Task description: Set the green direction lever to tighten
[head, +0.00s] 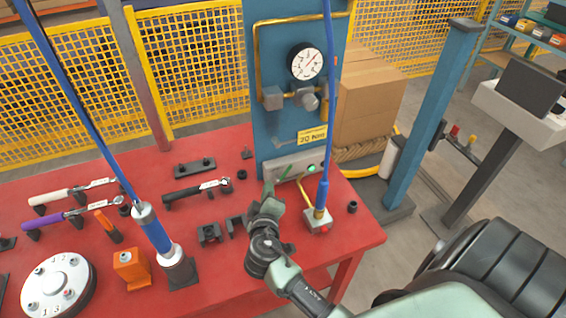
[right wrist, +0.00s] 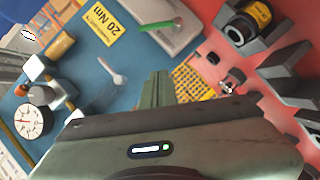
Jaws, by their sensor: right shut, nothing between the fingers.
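The green direction lever (head: 285,173) sits on the front of a grey box (head: 297,164) at the foot of the blue panel. In the right wrist view the lever (right wrist: 157,25) shows as a short green bar on the pale box, near the top. My right gripper (head: 268,187) is shut and empty, just left of and a little in front of the lever in the head view. In the right wrist view its shut fingers (right wrist: 157,88) point up towards the panel, apart from the lever in the picture. Which setting the lever is on cannot be read. My left gripper is out of view.
The blue panel carries a pressure gauge (head: 306,62), valve and 20 Nm label (head: 312,136). Wrenches (head: 196,191) and black holders (head: 210,234) lie left on the red table (head: 345,240).

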